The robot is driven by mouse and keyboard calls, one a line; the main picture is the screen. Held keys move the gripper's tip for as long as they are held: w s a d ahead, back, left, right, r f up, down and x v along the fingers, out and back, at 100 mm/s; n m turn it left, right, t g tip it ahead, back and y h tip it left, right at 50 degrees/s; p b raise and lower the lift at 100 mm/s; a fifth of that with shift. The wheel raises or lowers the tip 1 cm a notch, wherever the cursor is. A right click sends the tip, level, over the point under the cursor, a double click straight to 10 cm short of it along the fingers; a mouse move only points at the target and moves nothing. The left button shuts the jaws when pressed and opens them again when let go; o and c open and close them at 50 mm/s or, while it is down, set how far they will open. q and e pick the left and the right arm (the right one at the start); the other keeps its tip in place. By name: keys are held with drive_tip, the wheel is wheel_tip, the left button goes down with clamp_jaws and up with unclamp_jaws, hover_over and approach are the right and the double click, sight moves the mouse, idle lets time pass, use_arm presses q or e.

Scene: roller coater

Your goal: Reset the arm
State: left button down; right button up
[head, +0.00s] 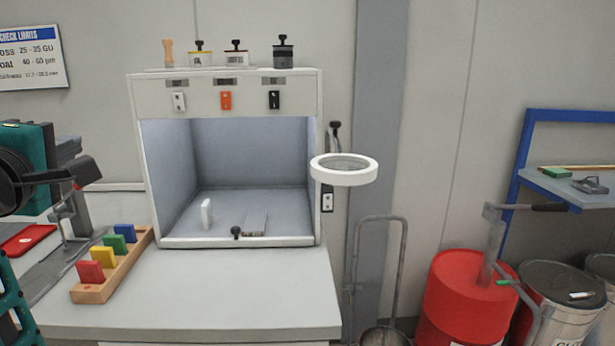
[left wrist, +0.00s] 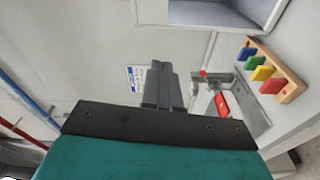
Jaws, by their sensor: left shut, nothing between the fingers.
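My left gripper (head: 69,149) is at the left edge of the head view, raised above the bench at the end of my teal and black arm. In the left wrist view its grey fingers (left wrist: 162,84) are together and hold nothing. A grey bench device with a red part (head: 75,205) stands below and beside it; the arm hides some of it. My right gripper is in neither view.
A wooden rack (head: 110,268) with coloured blocks stands on the bench (head: 190,300). Behind is a light booth (head: 225,92) holding small items. A ring magnifier (head: 344,178) juts out right of it. A red drum (head: 465,300) stands on the right. The front bench is clear.

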use_arm(q)
drive_tip(key=s+a+r+m+y, duration=0.1)
drive_tip(key=s+a+r+y, duration=0.5)
drive_tip(key=a, duration=0.4)
drive_tip(key=w+d+f+m+g+h, duration=0.15)
drive_tip(key=f+m, duration=0.35)
drive_tip(key=f, duration=0.6)
drive_tip(key=w+d+f+m+g+h, duration=0.1)
drive_tip(key=w+d+f+m+h, duration=0.2)
drive_tip(key=f+m, duration=0.55)
drive_tip(key=w+d+f+m+g+h, duration=0.1)
drive_tip(key=w+d+f+m+h, duration=0.15)
drive_tip(key=f, duration=1.05)
drive_tip(key=s+d+f+m+g+h, duration=0.2)
drive_tip(key=s+d+f+m, duration=0.2)
drive_tip(key=s+f, duration=0.75)
drive_tip(key=s+d+f+m+g+h, duration=0.2)
drive_tip(key=s+d+f+m, duration=0.25)
drive_tip(key=s+f, duration=0.65)
drive_tip(key=w+d+f+n, duration=0.2)
drive_tip(key=w+d+n, duration=0.1)
drive_tip(key=d, duration=0.6)
drive_tip(key=shift+w+d+f+n, duration=0.15)
drive_tip(key=shift+w+n, duration=0.15)
drive_tip(key=shift+n, duration=0.55)
drive_tip(key=shift+t, duration=0.25)
